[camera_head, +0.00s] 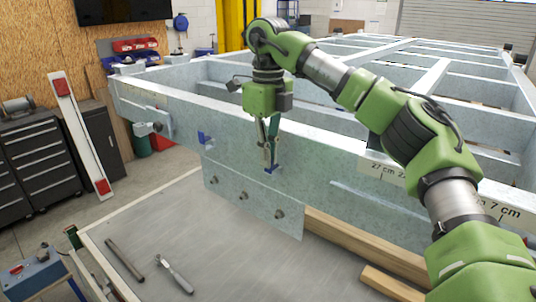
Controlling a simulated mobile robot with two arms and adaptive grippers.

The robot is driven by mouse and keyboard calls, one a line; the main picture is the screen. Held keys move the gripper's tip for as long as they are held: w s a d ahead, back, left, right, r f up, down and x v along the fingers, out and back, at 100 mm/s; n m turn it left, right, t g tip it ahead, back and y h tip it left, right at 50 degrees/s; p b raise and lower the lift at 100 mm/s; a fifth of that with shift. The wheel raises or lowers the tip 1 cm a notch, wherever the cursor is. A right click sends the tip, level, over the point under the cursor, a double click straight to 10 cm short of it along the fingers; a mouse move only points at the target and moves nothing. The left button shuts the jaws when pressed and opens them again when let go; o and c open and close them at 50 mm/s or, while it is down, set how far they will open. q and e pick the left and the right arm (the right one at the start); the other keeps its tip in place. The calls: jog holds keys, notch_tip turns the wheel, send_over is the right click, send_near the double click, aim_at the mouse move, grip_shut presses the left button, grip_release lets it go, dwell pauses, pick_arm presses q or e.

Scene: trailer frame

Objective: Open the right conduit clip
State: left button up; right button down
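Two small blue conduit clips sit on the front face of the galvanized frame beam. The left clip (204,138) is in plain view. The right clip (271,170) is partly hidden behind my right gripper (269,163), which points down from above with its fingertips at the clip. The fingers look close together and overlap the clip in the picture. I cannot tell whether they touch it or whether they are open or shut. The opening state of the right clip is too small to tell. My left gripper is not in view.
A bolted plate (240,193) hangs below the beam. The grey worktable (185,235) holds a dark bar (125,260) and a grey-handled tool (174,274). Wooden beams (365,245) lie at the right. The trailer frame's crossbars (430,80) extend behind my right arm.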

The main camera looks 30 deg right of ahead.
jog(key=shift+a, duration=0.1)
dwell(0.3)
jog(key=h, duration=0.1)
jog(key=a+t+h+b, duration=0.1)
jog(key=h, duration=0.1)
jog(key=s+a+t+h+b, duration=0.1)
jog(key=h, duration=0.1)
jog(key=shift+f, duration=0.3)
jog(key=h+b, duration=0.1)
jog(key=a+f+t+h, duration=0.1)
jog(key=shift+s+h+b, duration=0.1)
jog(key=shift+h+b, duration=0.3)
jog(key=f+t+h+b, duration=0.1)
jog(key=h+b, duration=0.2)
jog(key=b, duration=0.2)
jog(key=a+f+t+h+b, duration=0.1)
jog(key=h+b, duration=0.2)
jog(key=b, duration=0.2)
jog(key=f+t+h+b, duration=0.1)
jog(key=f+h+b, duration=0.1)
jog(key=b, duration=0.4)
jog(key=shift+s+a+t+h, duration=0.2)
jog(key=shift+s+t+h, duration=0.2)
jog(key=shift+h, duration=0.1)
jog(key=shift+t+h+b, duration=0.3)
jog(key=shift+h+b, duration=0.4)
jog(key=shift+b, duration=0.45)
jog(key=shift+w, duration=0.1)
